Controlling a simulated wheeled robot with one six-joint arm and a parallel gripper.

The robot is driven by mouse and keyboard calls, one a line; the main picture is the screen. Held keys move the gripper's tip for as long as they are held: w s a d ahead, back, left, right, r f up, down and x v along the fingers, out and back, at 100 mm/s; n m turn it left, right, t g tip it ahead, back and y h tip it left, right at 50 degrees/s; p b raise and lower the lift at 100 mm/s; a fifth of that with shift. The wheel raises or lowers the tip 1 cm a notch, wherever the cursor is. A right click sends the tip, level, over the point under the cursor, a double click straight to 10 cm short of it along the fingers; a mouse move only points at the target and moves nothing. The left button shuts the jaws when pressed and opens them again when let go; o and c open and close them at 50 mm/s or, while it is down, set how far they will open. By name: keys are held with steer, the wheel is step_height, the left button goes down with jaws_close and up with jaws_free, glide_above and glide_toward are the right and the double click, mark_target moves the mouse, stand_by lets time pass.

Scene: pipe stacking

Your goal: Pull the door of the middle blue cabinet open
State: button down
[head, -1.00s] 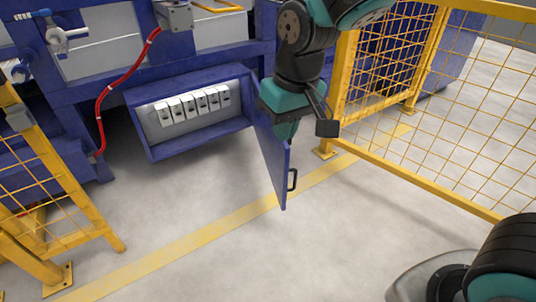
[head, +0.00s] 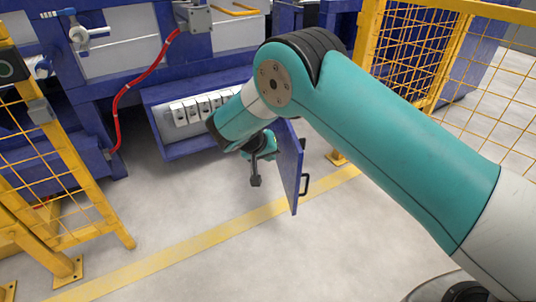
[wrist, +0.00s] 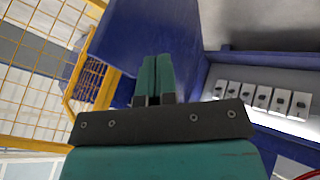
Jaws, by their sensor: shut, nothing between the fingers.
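The blue cabinet (head: 168,96) is open, with a row of several white switches (head: 203,106) inside; they also show in the wrist view (wrist: 262,97). Its blue door (head: 289,170) is swung far out on the right side, with a black handle (head: 305,184) on its outer face. My gripper (head: 258,180) is in front of the cabinet on the inner side of the door, partly hidden by my arm. In the wrist view my gripper (wrist: 153,62) has its fingers together, with the blue door (wrist: 125,35) behind them. I cannot tell whether they touch it.
A yellow mesh fence (head: 425,60) stands to the right and another yellow fence (head: 50,165) to the left. A red hose (head: 135,85) hangs left of the cabinet. The grey floor (head: 220,265) in front is clear, crossed by a yellow line (head: 180,250).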

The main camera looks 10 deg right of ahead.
mark_target(294, 161)
steer(key=shift+w+d+f+b, duration=0.3)
steer(key=shift+d+f+b, duration=0.3)
steer(key=shift+d, duration=0.5)
steer(key=shift+w+d+f+b, duration=0.4)
steer(key=shift+d+f, duration=0.45)
steer(key=shift+d, duration=0.25)
steer(key=shift+w+d+f+b, duration=0.25)
steer(key=shift+d+f+b, duration=0.35)
steer(key=shift+d, duration=0.5)
steer(key=shift+d+f, duration=0.1)
